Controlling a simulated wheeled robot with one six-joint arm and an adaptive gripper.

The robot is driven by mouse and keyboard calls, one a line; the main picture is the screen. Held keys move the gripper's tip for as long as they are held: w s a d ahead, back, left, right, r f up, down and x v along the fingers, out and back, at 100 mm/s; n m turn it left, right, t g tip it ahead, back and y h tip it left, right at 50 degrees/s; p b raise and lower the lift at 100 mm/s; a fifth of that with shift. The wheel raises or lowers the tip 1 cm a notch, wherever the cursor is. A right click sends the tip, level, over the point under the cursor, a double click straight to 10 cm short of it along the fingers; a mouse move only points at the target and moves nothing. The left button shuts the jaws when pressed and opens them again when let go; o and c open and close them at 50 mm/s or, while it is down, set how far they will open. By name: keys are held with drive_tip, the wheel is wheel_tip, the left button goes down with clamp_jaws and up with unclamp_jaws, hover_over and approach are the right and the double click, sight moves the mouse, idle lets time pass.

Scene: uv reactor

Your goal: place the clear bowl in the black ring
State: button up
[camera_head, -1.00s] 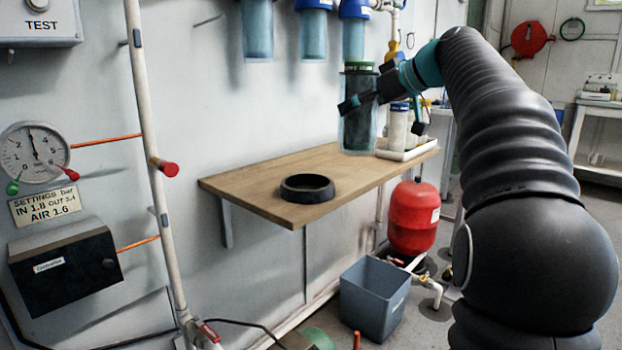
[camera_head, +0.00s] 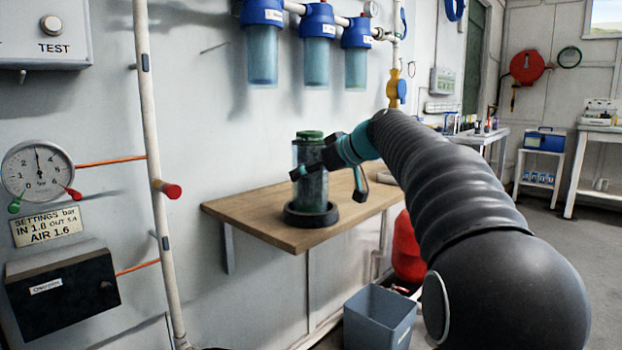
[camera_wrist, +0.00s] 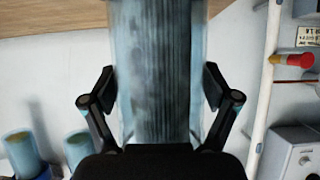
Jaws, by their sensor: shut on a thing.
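The clear bowl (camera_head: 311,185) is a tall, bluish see-through cylinder with a dark insert and a green top. It stands upright over the wooden shelf in the head view. My gripper (camera_head: 318,170) is shut on its side, with one finger across its front. In the wrist view the bowl (camera_wrist: 160,70) lies between both fingers (camera_wrist: 160,90). The black ring (camera_head: 311,217) lies on the shelf. The bowl's lower end appears within the ring, behind its front rim. I cannot tell whether the bowl touches the bottom.
The wooden shelf (camera_head: 255,217) is clear to the left of the ring. Blue-capped filter housings (camera_head: 316,50) hang on the wall above. A white pipe (camera_head: 150,120) runs up the wall at left. A grey bin (camera_head: 378,320) and red tank (camera_head: 407,250) stand below.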

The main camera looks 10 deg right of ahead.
drive_tip(key=shift+f, duration=0.35)
drive_tip(key=shift+f, duration=0.2)
drive_tip(key=o, duration=1.2)
drive_tip(key=shift+r, duration=0.2)
drive_tip(key=v, duration=1.2)
drive_tip(key=shift+s+f, duration=0.15)
